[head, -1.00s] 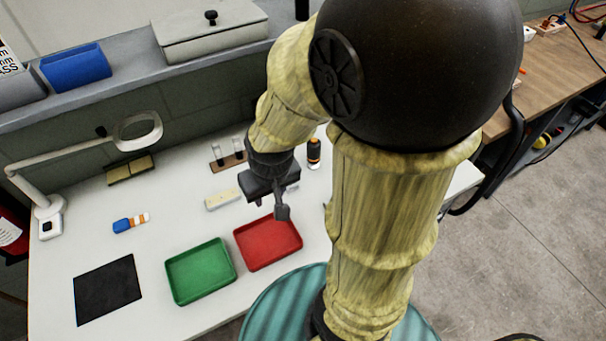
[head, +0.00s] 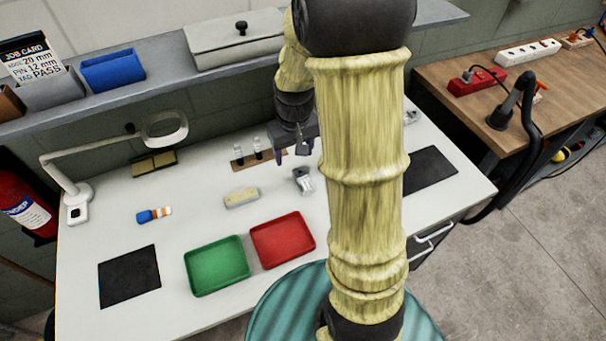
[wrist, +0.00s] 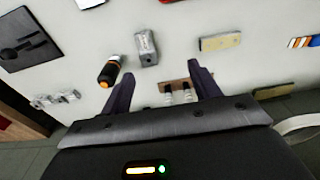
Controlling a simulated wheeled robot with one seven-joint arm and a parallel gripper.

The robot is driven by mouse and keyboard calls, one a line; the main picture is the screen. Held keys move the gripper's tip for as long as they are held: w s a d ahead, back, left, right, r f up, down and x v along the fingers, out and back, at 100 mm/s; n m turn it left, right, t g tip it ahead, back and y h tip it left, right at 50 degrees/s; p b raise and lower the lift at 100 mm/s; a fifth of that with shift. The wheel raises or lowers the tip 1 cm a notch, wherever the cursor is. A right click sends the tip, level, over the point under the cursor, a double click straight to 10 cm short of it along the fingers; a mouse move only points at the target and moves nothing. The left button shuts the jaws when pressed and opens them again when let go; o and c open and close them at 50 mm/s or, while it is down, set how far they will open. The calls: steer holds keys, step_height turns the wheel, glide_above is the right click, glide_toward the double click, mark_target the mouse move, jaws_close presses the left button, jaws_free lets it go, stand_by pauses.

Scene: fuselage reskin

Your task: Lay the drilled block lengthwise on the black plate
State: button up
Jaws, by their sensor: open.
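A small grey metal block (wrist: 147,48), which looks like the drilled block, lies on the white table. It shows in the head view (head: 303,180) just in front of my gripper (head: 292,152). In the wrist view my gripper (wrist: 158,76) is open and empty, and the block lies beyond and between its fingertips, apart from them. Two black plates are in view: one at the table's left front (head: 130,277), one at the right (head: 432,169), partly behind my arm. The right one shows in the wrist view (wrist: 28,40) with dark shapes on it.
A small rack with vials (wrist: 180,93) is close to the fingers. A cream bar (head: 241,197), green tray (head: 217,265) and red tray (head: 283,240) are to the left and front. A lamp (head: 75,200) stands at left.

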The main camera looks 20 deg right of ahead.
steer(key=g+p, duration=0.1)
steer(key=p, duration=0.1)
glide_above(303, 177)
steer(key=shift+w+f+b, duration=0.1)
steer(key=shift+f+b, duration=0.15)
steer(key=shift+b, duration=0.1)
step_height(303, 177, down, 12)
steer(key=shift+f+p, duration=0.15)
steer(key=shift+p, duration=0.7)
steer(key=shift+f+p, duration=0.85)
steer(key=shift+f, duration=1.75)
